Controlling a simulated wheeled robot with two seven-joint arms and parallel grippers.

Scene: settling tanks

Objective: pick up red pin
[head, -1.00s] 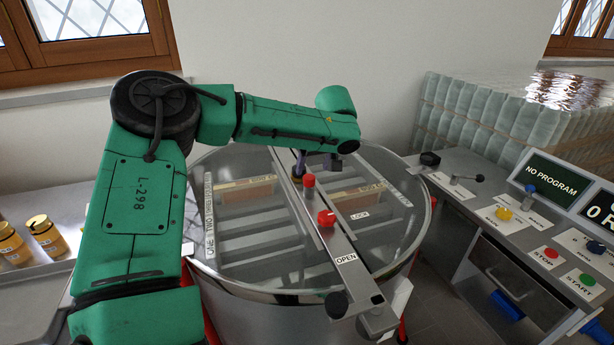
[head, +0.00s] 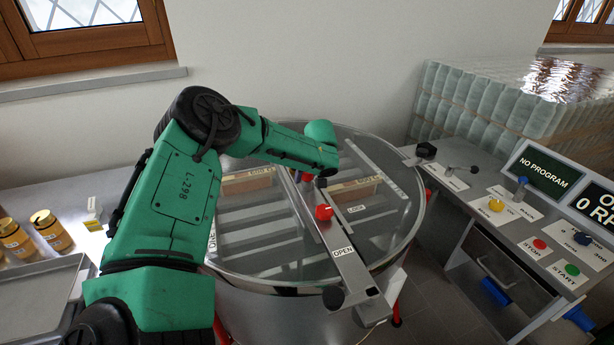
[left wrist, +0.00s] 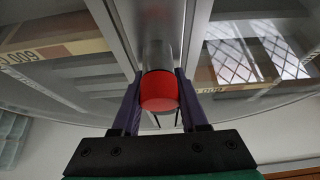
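The red pin (left wrist: 158,92) has a red cylindrical head on a grey metal stem. In the left wrist view its head lies between the two purple fingers of my left gripper (left wrist: 158,82). The fingers flank it closely, but whether both press on it is not clear. In the head view the red pin (head: 307,177) stands upright at the metal bar across the round tank lid, partly covered by my left gripper (head: 312,180). My right gripper is not in view.
A red knob (head: 324,212) sits on the bar (head: 346,256) near OPEN and LOCK labels. The round tank (head: 270,250) has a clear lid. A control panel (head: 515,225) stands right, jars (head: 50,229) and a tray (head: 40,290) left.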

